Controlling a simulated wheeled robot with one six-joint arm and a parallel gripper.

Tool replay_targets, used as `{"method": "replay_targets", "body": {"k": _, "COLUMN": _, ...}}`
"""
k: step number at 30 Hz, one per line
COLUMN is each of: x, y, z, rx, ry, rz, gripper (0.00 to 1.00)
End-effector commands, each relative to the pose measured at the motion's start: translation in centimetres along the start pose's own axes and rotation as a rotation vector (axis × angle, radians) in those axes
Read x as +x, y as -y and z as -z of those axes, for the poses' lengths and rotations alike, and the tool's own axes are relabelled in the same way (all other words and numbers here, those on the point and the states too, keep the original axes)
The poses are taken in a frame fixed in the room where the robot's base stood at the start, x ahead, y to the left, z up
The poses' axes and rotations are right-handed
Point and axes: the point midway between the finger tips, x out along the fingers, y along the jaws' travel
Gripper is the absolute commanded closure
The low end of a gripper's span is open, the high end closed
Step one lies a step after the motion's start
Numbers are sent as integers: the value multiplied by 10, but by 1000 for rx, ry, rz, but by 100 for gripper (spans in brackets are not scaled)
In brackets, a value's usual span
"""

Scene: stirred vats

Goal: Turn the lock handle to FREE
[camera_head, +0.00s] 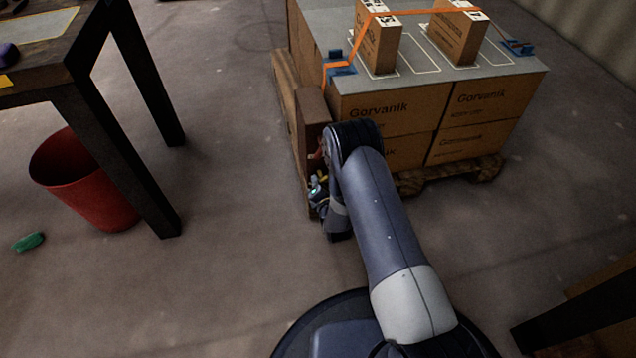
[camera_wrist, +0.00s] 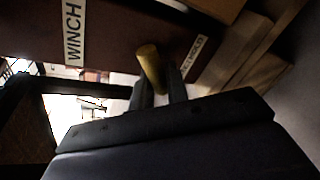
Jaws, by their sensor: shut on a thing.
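The lock handle (camera_wrist: 151,66) shows in the wrist view as a short brass-coloured bar. It stands out from a dark brown panel (camera_wrist: 120,35). My gripper (camera_wrist: 158,90) is shut on the handle, with a dark finger on either side of its near end. A white label reading WINCH (camera_wrist: 74,32) is on the panel to the left. A smaller label (camera_wrist: 193,55) is to the right of the handle; I cannot read it surely. In the head view my gripper (camera_head: 318,188) is low beside the brown box (camera_head: 313,112), and my arm hides part of this area.
Cartons marked Gorvanik (camera_head: 385,103) stand on a wooden pallet (camera_head: 450,178), with an orange strap (camera_head: 425,12) over two upright boxes. A dark table (camera_head: 75,75), a red bin (camera_head: 85,180) and a green object (camera_head: 29,242) are at the left. Floor between is clear.

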Motion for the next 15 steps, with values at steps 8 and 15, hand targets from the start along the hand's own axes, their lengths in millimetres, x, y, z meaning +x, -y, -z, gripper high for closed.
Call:
{"method": "replay_targets", "body": {"k": 8, "x": 0, "y": 3, "z": 0, "rx": -99, "ry": 19, "rz": 21, "gripper": 100}}
{"method": "replay_targets", "body": {"k": 15, "x": 0, "y": 3, "z": 0, "rx": -124, "ry": 24, "rz": 27, "gripper": 100}}
